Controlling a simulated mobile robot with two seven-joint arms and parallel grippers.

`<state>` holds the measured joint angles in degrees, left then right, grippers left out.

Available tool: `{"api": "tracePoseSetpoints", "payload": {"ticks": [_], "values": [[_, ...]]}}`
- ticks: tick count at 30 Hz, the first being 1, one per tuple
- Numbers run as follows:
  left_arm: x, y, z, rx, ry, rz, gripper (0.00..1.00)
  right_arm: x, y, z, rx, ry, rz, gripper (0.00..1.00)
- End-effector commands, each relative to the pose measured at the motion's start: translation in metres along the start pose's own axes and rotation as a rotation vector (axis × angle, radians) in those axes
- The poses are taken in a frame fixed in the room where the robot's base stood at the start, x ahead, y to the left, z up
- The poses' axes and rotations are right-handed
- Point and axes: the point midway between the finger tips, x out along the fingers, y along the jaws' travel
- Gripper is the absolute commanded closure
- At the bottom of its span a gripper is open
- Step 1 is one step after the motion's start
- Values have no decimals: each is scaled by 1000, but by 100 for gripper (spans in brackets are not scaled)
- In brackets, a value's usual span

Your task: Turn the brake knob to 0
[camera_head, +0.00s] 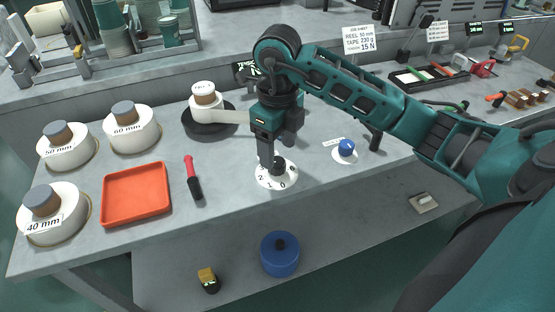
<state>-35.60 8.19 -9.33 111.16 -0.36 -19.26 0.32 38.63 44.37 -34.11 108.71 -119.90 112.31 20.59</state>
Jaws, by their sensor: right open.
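The brake knob is a small black knob (278,168) on a round white dial plate (277,181) near the front edge of the bench. The digits 2, 1 and 0 show on the dial's front side. My right gripper (277,155) is open and points down at the knob, with one finger at its left and the other behind it to the right. I cannot tell whether the fingers touch the knob, and its pointer direction is hidden. My left gripper is not in view.
A blue knob (347,148) stands right of the dial. A red-handled tool (193,178), an orange tray (136,194) and labelled white reels (66,147) lie to the left.

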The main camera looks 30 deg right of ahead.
Motion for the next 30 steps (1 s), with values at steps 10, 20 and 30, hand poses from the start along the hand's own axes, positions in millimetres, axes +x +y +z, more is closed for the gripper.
{"api": "tracePoseSetpoints", "payload": {"ticks": [10, 20, 30], "values": [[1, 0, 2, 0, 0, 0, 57, 34, 0, 0, 0, 0, -1, 35], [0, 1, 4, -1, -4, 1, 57, 35, 0, 0, 0, -1, 0, 41], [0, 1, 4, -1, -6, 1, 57, 35, 0, 0, -1, -1, 0, 73]]}}
